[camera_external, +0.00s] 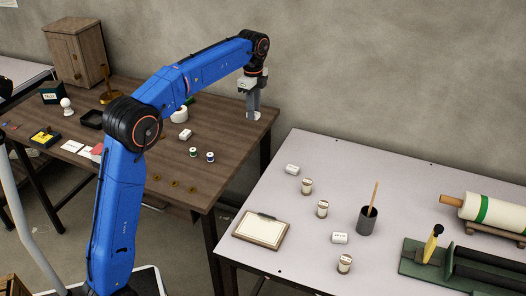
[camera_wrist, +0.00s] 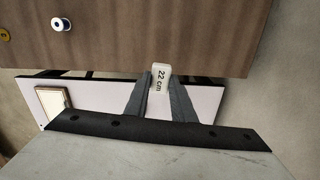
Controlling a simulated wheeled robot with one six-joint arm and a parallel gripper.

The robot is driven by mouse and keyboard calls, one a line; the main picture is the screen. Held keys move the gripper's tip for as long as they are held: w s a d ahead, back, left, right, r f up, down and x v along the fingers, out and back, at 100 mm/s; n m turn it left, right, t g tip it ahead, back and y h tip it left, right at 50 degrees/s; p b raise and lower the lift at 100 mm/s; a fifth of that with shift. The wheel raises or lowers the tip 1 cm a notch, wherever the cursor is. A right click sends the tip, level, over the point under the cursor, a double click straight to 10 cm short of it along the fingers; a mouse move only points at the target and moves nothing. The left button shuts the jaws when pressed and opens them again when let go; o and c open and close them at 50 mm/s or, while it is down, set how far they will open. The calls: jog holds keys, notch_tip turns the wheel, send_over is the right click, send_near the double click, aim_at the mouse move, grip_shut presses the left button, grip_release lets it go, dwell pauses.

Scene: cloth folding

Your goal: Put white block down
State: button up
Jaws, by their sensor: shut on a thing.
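My gripper (camera_external: 253,107) is over the right end of the brown wooden table (camera_external: 222,178), pointing down. It is shut on a white block (camera_wrist: 161,77), which shows between the fingertips in the wrist view with the marking "22 cm". The block is close to the table's edge in that view. In the external view its white lower part (camera_external: 252,115) shows at the fingertips, low over the tabletop. I cannot tell whether it touches the wood. Another white block (camera_external: 185,134) lies on the brown table, left of my gripper.
Thread spools (camera_external: 210,157) and several small brass pieces (camera_external: 174,183) lie on the brown table. The wood around my gripper is clear.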

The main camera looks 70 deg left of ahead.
jog(key=s+a+r, duration=0.1)
jog(key=s+a, duration=0.2)
jog(key=a, duration=0.4)
jog(key=s+a+r, duration=0.1)
jog(key=s+a, duration=0.1)
jog(key=a, duration=0.5)
jog(key=n, duration=0.1)
send_near(208, 110)
jog(key=shift+d+f, duration=0.1)
jog(key=shift+f, duration=2.95)
jog(key=o, duration=1)
jog(key=shift+f, duration=0.1)
